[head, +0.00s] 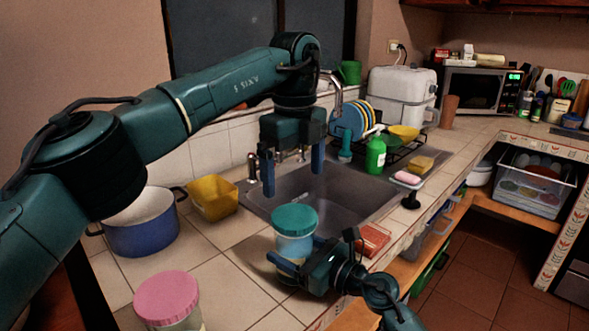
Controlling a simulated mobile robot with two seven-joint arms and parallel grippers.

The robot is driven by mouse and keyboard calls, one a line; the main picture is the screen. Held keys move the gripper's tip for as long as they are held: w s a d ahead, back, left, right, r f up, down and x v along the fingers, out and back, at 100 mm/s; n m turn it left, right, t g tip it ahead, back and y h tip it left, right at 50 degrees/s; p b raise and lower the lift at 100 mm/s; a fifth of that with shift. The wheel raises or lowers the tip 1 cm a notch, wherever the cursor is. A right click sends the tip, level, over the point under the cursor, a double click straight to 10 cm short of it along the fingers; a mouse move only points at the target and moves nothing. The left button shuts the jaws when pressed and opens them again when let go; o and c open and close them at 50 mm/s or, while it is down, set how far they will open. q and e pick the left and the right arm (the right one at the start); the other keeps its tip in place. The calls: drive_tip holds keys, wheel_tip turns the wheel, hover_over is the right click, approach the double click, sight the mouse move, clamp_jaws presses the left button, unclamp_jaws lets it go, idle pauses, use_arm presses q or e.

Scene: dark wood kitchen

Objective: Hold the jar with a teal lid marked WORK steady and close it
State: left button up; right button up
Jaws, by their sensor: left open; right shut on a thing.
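The jar (288,246) stands on the tiled counter in front of the sink, with its teal lid (295,219) sitting on top. Its label is not readable from here. My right gripper (285,267) is shut on the jar's body from the lower right, and its fingers hide part of the jar. My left gripper (292,176) is open and empty, pointing down above the lid and apart from it. Whether the lid is tight cannot be told.
A pink-lidded jar (167,301) stands at the front left. A blue pot (142,232) and a yellow container (213,197) stand left of the sink (345,190). A red sponge or tile-like item (374,239) lies right of the jar. A green bottle (376,156) stands behind the sink.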

sight(295, 216)
use_arm(q)
drive_tip(key=shift+f, duration=4.05)
